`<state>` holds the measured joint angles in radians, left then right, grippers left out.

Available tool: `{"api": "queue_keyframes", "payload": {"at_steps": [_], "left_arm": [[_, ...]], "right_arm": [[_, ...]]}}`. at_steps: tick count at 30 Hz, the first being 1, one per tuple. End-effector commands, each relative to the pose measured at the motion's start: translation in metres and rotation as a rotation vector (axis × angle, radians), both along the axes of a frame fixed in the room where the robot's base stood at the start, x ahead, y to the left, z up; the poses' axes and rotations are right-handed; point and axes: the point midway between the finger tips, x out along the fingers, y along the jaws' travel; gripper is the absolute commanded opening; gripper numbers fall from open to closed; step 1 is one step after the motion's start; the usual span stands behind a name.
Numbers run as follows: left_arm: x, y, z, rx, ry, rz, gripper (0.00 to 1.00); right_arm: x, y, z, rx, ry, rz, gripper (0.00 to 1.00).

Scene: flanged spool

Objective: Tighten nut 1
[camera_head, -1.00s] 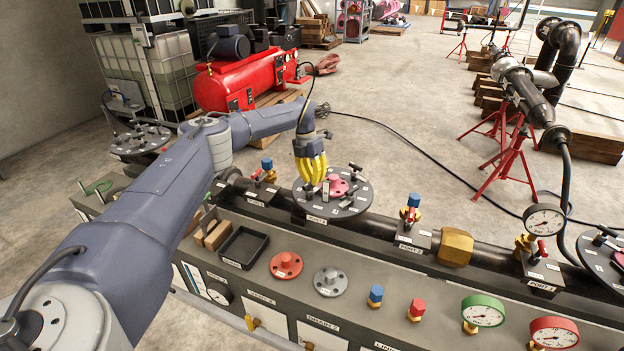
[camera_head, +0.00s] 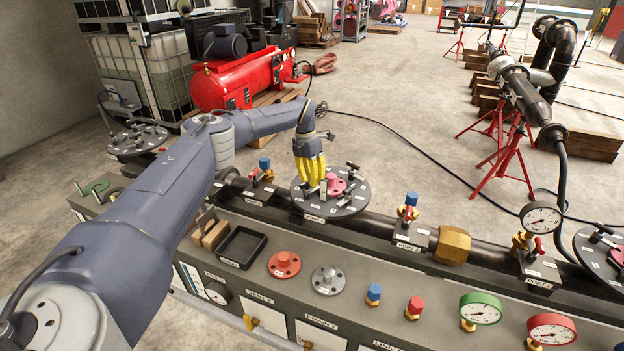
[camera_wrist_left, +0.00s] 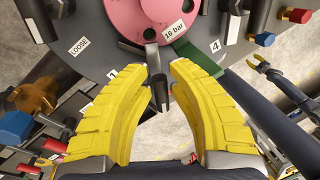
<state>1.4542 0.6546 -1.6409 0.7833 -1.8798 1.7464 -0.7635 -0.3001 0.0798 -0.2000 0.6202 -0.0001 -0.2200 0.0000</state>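The port flange (camera_head: 357,207), a dark round plate, lies on the black pipe, with a pink centre (camera_head: 336,183) and several dark nut handles near its rim. The plate also shows in the left wrist view (camera_wrist_left: 105,22), with its pink hub (camera_wrist_left: 150,15) and "LOOSE", "16 bar" and "4" labels. My left gripper (camera_head: 318,190) points down at the plate. In the left wrist view, a dark nut handle (camera_wrist_left: 153,56) lies between the yellow fingertips (camera_wrist_left: 165,72). I cannot tell whether they grip it; the label nearest it is partly hidden. My right gripper is out of view.
A green piece (camera_wrist_left: 197,56) lies beside the right finger. The bench holds a black tray (camera_head: 263,240), a red flange (camera_head: 284,264), a grey flange (camera_head: 329,280) and gauges. A brass hex fitting (camera_head: 453,245) is on the pipe. A red compressor (camera_head: 240,80) stands behind.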

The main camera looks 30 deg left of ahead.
Motion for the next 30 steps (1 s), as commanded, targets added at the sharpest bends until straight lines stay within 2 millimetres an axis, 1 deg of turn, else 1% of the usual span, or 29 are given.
{"api": "queue_keyframes", "payload": {"at_steps": [1, 5, 13, 16, 20, 30], "left_arm": [[0.000, 0.000, 0.000, 0.000, 0.000, 0.000, 0.23], [0.001, 0.000, 0.001, -0.001, -0.002, 0.000, 0.38], [0.001, 0.001, 0.003, 0.000, -0.004, 0.001, 0.38], [0.002, 0.002, 0.008, 0.000, -0.005, 0.002, 0.38], [0.003, 0.005, 0.025, 0.000, -0.006, 0.003, 0.38], [0.007, 0.016, 0.083, 0.000, -0.005, 0.003, 0.38]], "right_arm": [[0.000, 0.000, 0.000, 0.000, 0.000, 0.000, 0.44], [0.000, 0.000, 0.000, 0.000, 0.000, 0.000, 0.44], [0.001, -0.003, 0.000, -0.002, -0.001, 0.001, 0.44], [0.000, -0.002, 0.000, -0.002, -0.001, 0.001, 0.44], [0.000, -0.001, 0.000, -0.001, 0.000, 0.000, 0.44], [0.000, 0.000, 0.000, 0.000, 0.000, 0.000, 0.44]]}}
